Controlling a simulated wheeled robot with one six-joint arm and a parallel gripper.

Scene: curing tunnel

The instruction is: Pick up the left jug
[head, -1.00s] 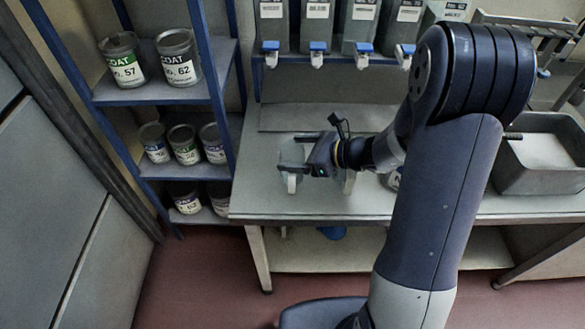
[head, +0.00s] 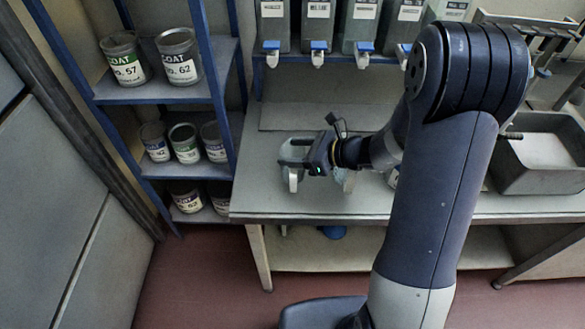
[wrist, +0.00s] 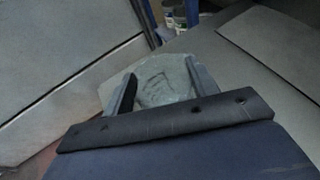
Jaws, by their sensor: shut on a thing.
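The left jug (wrist: 165,82) is pale grey-green and lies between the two fingers in the wrist view, filling the gap. In the head view this jug (head: 293,180) shows mostly as a pale part below the fingers, near the bench's left end. My gripper (head: 293,152) is shut on it, and my gripper also shows in the wrist view (wrist: 160,92). The fingers and hand hide much of the jug. Whether its base touches the bench is unclear. Another pale thing (head: 346,180) shows partly under my wrist.
The grey bench (head: 270,205) has clear room at its front left. A blue shelf rack (head: 215,85) with several labelled cans stands close on the left. Several bins with blue-topped taps (head: 318,48) hang behind. A grey tub (head: 545,180) stands at the right.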

